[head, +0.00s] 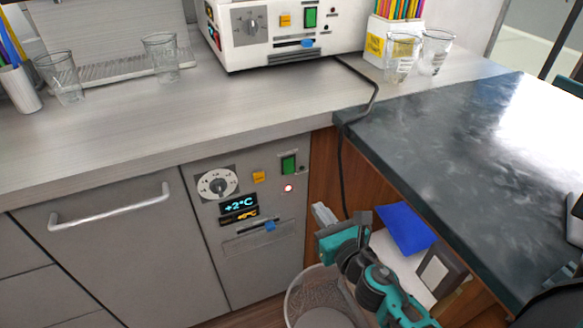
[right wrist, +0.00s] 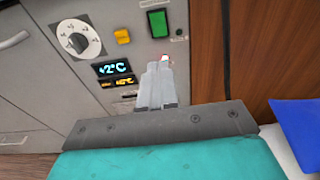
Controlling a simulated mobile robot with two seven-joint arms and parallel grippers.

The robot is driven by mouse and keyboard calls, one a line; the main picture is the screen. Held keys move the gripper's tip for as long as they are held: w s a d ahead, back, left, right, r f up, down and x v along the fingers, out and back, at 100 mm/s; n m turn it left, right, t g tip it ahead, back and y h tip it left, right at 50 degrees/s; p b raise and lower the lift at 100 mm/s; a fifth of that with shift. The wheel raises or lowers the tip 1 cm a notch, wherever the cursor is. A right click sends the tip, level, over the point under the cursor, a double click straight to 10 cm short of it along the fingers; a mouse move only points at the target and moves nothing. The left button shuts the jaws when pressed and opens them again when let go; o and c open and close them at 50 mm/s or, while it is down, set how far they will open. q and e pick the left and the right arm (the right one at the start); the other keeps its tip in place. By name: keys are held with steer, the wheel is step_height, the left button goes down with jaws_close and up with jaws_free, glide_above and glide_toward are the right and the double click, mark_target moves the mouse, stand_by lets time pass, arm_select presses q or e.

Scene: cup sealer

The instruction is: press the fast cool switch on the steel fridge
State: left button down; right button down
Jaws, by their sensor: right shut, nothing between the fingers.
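The steel fridge (head: 258,262) stands under the counter, with its control panel facing me. The panel has a white dial (head: 217,184), a small yellow switch (head: 258,177), a green rocker switch (head: 288,164), a lit red lamp (head: 288,188), two displays, the upper reading +2°C, and a blue slider (head: 270,226). I cannot read the switch labels. My right gripper (head: 322,212) is shut and empty, to the right of the panel in the head view. In the right wrist view its fingertips (right wrist: 158,68) point toward the panel, below the green switch (right wrist: 158,23) and the yellow switch (right wrist: 122,36). My left gripper is not in view.
A wire bin (head: 305,300) stands on the floor below my right gripper. A wooden side panel, a hanging black cable (head: 343,165) and a dark countertop (head: 440,140) lie to the right. Glasses and a white machine (head: 290,25) stand on the counter above.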

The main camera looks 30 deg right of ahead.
steer(key=shift+s, duration=0.1)
glide_toward(290, 172)
steer(key=w, duration=0.5)
steer(key=shift+w+d+f, duration=0.1)
steer(key=shift+w+f, duration=0.25)
steer(key=shift+w, duration=0.5)
